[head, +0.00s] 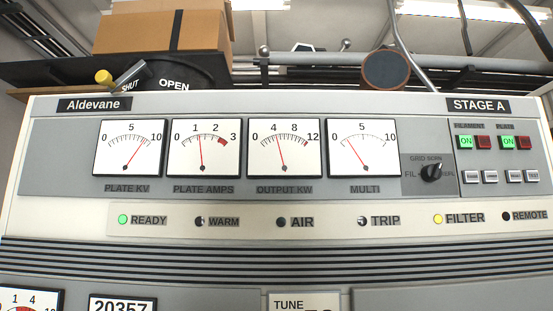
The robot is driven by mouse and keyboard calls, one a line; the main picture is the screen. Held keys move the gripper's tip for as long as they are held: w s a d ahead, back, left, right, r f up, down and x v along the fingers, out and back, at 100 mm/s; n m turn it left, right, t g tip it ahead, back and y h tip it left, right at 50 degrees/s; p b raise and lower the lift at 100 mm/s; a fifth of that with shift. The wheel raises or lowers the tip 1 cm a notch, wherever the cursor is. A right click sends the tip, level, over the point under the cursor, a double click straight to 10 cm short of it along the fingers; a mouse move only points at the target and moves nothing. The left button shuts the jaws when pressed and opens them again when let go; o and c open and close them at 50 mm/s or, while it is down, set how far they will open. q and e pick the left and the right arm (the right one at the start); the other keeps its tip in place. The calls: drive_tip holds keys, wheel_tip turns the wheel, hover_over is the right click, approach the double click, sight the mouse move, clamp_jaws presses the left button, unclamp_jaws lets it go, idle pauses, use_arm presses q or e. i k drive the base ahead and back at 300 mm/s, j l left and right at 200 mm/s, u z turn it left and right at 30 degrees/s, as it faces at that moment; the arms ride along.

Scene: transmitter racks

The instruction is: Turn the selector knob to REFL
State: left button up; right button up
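The selector knob (431,173) is a small black knob on a grey plate at the right end of the meter row, beside the MULTI meter (364,149). The label FIL is at its left, GRID and SCRN are above it, and a label at its right is partly covered by the knob and reads only as its last letters. The knob looks tilted toward the upper right, but its exact setting is too small to tell. Neither of my grippers is in view.
Lit green ON buttons (466,142) and red buttons (483,143) sit close right of the knob, with several pale buttons (474,177) below. Lamps run beneath; READY (123,219) is green, FILTER (438,218) yellow. A cardboard box (140,33) and pipes are behind the cabinet top.

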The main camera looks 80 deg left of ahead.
sight(431, 173)
drive_tip(key=u, duration=0.45)
drive_tip(key=l+u, duration=0.1)
drive_tip(key=u, duration=0.35)
drive_tip(key=k+u, duration=0.1)
drive_tip(key=u, duration=1.2)
drive_tip(key=k+u, duration=0.1)
drive_tip(key=u, duration=0.35)
